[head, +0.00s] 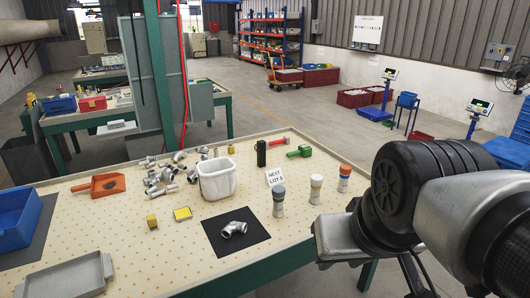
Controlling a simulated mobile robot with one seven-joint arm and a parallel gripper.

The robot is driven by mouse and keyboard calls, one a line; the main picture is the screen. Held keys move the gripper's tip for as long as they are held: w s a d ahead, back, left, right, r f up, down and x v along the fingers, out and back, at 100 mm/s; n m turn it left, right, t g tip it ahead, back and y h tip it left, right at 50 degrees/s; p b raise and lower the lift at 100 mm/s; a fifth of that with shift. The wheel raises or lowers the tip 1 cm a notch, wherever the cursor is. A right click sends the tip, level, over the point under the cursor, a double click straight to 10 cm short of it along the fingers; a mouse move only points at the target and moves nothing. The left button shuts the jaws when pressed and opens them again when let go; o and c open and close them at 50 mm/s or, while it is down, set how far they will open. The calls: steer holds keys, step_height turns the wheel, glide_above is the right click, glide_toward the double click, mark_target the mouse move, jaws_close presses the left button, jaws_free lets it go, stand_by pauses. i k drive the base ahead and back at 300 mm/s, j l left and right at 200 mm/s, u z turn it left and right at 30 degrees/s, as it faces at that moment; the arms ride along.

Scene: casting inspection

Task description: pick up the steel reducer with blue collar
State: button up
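Three small upright steel reducers stand in a slanting row near the table's right edge. The left one (278,201) has a dull blue-grey band near its top. The middle one (316,189) has a pale yellowish band. At this size the collar colours are hard to tell exactly. My arm fills the right foreground, to the right of the reducers and apart from them. The fingers of my gripper do not show.
A "NEXT LOT" card (274,179) stands behind the left reducer. A white bin (217,179), loose steel fittings (162,180), a black mat (212,230) with an elbow fitting (234,229), a blue tray (16,215) and a grey tray (68,278) share the table. A green post rises behind.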

mark_target(343, 181)
steer(key=i+l+u, duration=0.3)
steer(key=l, duration=0.6)
steer(key=i+l+u, duration=0.1)
steer(key=l+u, duration=0.15)
steer(key=l, duration=0.7)
steer(key=l+u, duration=0.3)
steer(key=l, duration=0.65)
steer(key=i, duration=0.05)
